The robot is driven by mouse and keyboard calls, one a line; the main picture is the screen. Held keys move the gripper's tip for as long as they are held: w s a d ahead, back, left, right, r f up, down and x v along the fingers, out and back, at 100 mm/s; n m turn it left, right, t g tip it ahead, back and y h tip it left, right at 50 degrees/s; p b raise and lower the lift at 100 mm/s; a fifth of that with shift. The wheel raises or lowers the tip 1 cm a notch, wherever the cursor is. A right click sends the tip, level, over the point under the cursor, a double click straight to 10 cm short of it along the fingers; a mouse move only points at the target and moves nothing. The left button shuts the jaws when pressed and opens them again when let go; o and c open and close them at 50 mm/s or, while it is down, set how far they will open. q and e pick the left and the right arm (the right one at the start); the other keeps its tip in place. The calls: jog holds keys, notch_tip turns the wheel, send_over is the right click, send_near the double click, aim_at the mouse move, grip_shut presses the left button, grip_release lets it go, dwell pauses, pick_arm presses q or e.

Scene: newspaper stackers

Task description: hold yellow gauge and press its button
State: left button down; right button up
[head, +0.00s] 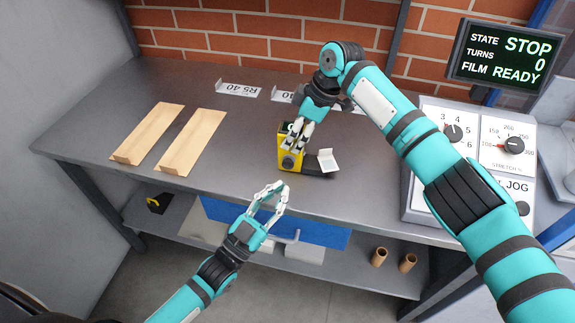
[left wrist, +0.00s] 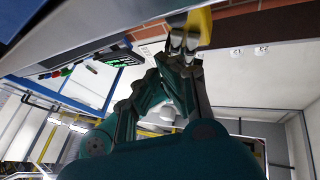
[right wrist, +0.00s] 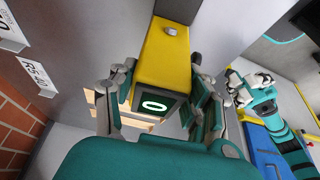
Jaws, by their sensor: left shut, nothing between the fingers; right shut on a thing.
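The yellow gauge (head: 290,160) is at the front of the grey table, with a dark round part on its front. In the right wrist view the gauge (right wrist: 166,55) has a silver button (right wrist: 170,30) and a dark display reading 0. My right gripper (head: 297,141) is shut on the gauge, with fingers on both sides of it. My left gripper (head: 276,187) is shut and empty, in front of the table edge and below the gauge, apart from it. In the left wrist view its fingertips (left wrist: 184,42) overlap the yellow gauge (left wrist: 205,22) in the picture.
A white card (head: 327,160) on a dark base stands right of the gauge. Two wooden boards (head: 190,142) lie at left. A control panel (head: 452,133) stands at right. A lower shelf holds a blue board (head: 320,232) and cardboard tubes (head: 379,257).

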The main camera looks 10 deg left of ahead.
aim_at(288, 164)
pick_arm(q)
jog(key=shift+w+a, duration=0.15)
jog(key=shift+w, duration=2)
jog(key=shift+w, duration=0.4)
